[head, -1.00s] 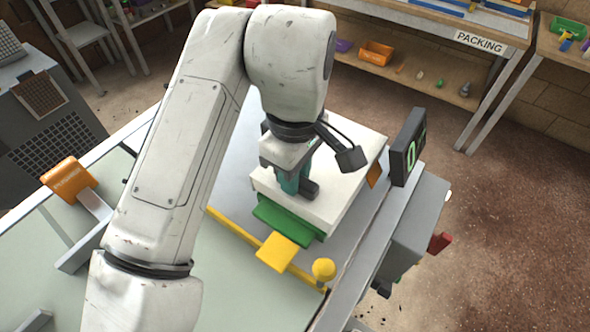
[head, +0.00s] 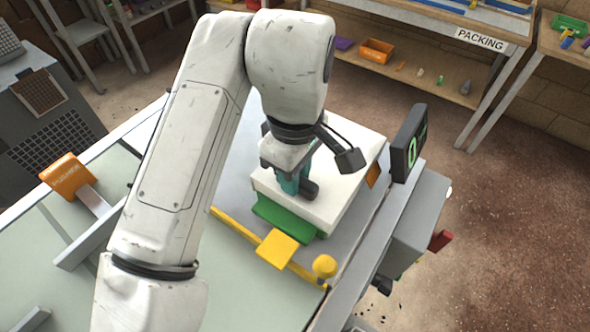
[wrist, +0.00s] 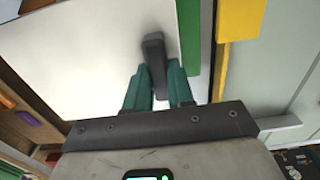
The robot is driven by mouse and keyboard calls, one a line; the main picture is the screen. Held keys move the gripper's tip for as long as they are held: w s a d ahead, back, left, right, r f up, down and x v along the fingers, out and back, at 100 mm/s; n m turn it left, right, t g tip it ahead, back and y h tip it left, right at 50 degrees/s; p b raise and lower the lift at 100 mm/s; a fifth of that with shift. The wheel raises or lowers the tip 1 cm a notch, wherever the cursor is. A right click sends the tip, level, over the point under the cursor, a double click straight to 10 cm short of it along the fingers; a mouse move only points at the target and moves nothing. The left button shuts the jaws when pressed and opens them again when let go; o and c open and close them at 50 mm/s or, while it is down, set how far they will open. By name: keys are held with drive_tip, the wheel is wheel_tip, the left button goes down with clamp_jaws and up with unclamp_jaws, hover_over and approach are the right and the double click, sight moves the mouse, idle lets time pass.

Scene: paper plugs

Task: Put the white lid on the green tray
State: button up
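The white lid (head: 335,200) is a flat white slab with a dark grey handle (wrist: 155,55). It lies level over the green tray (head: 285,219), whose green edge shows along the lid's near side and as a strip in the wrist view (wrist: 191,50). Most of the tray is hidden under the lid, and I cannot tell whether the lid rests fully on it. My gripper (wrist: 158,85) is over the lid, its two teal fingers close against both sides of the handle; it looks shut on it. In the head view my gripper (head: 296,188) partly hides the handle.
A yellow bar with a yellow tab (head: 277,249) and knob (head: 325,266) lies in front of the tray. A dark display (head: 408,145) stands at its right. An orange pusher (head: 67,176) is at the left.

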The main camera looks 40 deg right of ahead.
drive_tip(key=o, duration=0.5)
wheel_tip(320, 180, up, 11)
drive_tip(key=shift+f+p, duration=0.1)
drive_tip(key=shift+p, duration=0.45)
